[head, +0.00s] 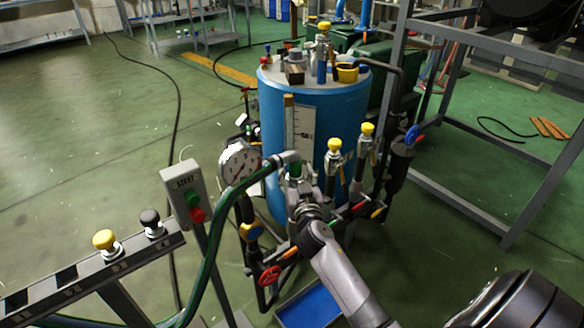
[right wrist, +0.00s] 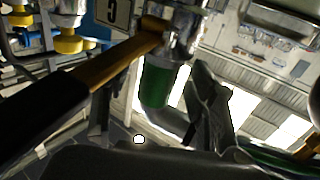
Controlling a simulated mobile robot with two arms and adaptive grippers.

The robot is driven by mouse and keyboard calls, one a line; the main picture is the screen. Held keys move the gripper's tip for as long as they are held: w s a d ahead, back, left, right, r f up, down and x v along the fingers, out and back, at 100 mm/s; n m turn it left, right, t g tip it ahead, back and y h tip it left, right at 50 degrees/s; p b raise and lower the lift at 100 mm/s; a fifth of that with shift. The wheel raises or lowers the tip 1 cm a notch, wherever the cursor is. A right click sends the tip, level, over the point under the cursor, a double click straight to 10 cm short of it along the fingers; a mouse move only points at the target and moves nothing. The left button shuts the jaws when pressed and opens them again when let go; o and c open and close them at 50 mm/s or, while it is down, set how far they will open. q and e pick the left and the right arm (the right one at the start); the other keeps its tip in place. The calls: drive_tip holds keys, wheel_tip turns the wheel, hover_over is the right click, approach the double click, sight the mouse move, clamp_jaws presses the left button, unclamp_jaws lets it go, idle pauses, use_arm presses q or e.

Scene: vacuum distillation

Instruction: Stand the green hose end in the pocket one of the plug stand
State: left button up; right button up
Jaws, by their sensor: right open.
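The green hose (head: 210,250) rises from the lower left to its end, a grey elbow (head: 287,158) with a green collar (head: 295,169), in front of the blue tank. The collar (right wrist: 157,80) shows in the right wrist view against a metal fitting (right wrist: 180,32); it looks seated there. My right gripper (head: 298,187) is open just below the collar; a dark finger (right wrist: 212,105) is beside it. I cannot tell whether they touch. My left gripper is out of view.
A yellow plug (head: 105,241) and a black plug (head: 151,221) stand on the rail. A switch box (head: 184,193), pressure gauge (head: 239,162) and red valve handle (head: 269,276) crowd the left side. The blue tank (head: 283,105) is behind. A valve lever (right wrist: 100,65) crosses the wrist view.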

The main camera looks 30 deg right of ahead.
clamp_jaws()
idle(0.8)
